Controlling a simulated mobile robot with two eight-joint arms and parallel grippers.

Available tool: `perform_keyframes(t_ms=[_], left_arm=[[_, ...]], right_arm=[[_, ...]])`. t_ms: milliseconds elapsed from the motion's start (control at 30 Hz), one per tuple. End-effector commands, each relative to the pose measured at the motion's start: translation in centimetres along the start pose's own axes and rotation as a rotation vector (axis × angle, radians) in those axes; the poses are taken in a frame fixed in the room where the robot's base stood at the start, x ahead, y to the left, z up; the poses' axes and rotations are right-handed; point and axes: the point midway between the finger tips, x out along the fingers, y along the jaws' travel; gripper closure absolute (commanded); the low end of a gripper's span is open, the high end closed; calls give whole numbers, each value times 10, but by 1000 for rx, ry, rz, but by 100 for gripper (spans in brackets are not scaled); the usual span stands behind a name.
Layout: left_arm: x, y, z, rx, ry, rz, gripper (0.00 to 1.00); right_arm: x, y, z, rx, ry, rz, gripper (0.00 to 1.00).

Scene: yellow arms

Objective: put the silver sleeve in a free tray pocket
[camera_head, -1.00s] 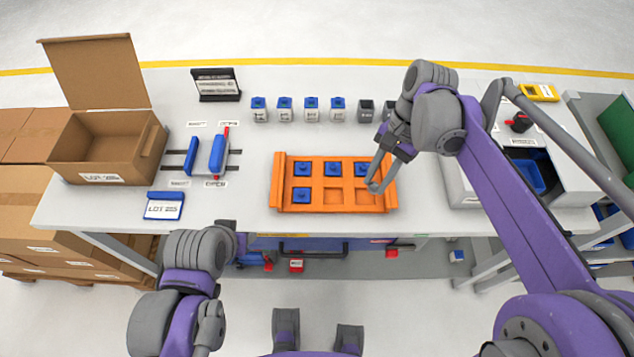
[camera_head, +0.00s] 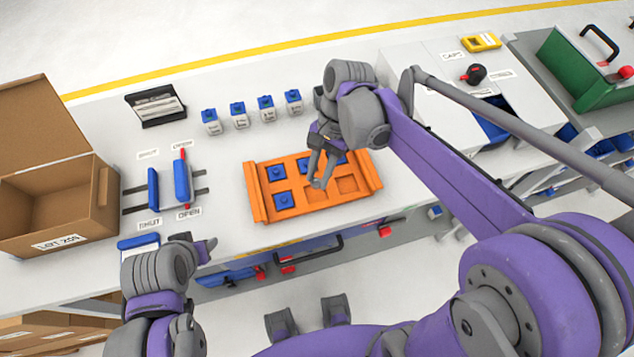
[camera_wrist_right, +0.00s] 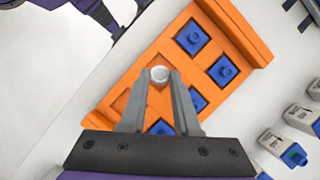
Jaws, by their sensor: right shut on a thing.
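The orange tray (camera_head: 258,212) lies on the bench, its pockets in two rows. Blue pieces sit in the far row and the near-left pocket (camera_head: 284,200). The near-right pocket (camera_head: 346,185) looks empty. My right gripper (camera_head: 318,184) is over the near-middle part of the tray. In the right wrist view its fingers (camera_wrist_right: 160,82) are shut on the silver sleeve (camera_wrist_right: 159,75), a small pale round end at the tips. The sleeve is hidden in the head view, and its height above the pocket is unclear. My left gripper (camera_head: 204,249) is low, off the tray's left; its jaws are unclear.
Several white blue-topped containers (camera_head: 239,115) stand behind the tray. A blue slider fixture (camera_head: 182,180) and an open cardboard box (camera_head: 60,205) are left. A grey machine with a blue bin (camera_head: 490,128) is right. The bench between fixture and tray is clear.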

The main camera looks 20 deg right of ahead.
Motion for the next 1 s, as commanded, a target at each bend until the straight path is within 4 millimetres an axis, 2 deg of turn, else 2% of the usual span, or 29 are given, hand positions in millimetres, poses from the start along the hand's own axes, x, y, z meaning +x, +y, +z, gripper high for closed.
perform_keyframes(t_ms=[333, 767, 800, 933, 1000], left_arm=[[3, 0, 3, 0, -2, 0, 50], [7, 0, 6, 0, -4, 0, 50], [6, 0, 5, 0, -4, 0, 50], [5, 0, 5, 0, -4, 0, 50], [5, 0, 5, 0, -4, 0, 50]], right_arm=[[39, 0, -17, 0, 0, 0, 100], [46, 0, -19, 0, 0, 0, 100], [45, 0, -19, 0, 0, 0, 62], [44, 0, -19, -1, 0, 0, 40], [44, 0, -19, -1, 0, 0, 40]])
